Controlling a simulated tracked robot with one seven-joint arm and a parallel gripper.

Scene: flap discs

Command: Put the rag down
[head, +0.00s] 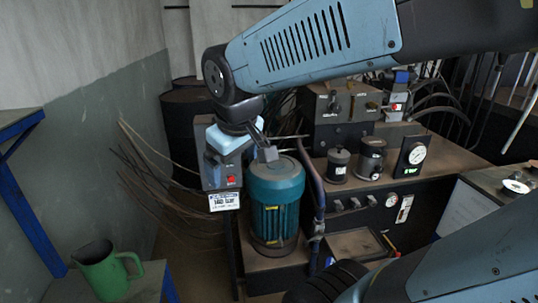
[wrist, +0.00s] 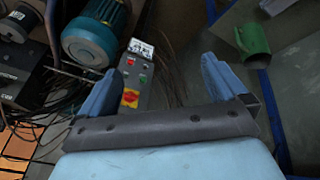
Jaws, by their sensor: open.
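I cannot make out a rag in either view. My gripper (head: 262,142) is in the middle of the head view, beside the upper part of a grey control box and above the left side of a teal motor. In the wrist view my gripper (wrist: 160,86) has its two blue-grey fingers wide apart with nothing held between them. The control box (wrist: 135,78), with coloured buttons and a red and yellow switch, shows beyond the gap between the fingers. It also shows in the head view (head: 226,178).
A green jug (head: 106,272) stands on a low surface at the lower left. Thin rods lean against the wall behind. A blue-framed shelf (head: 18,122) is at the left edge.

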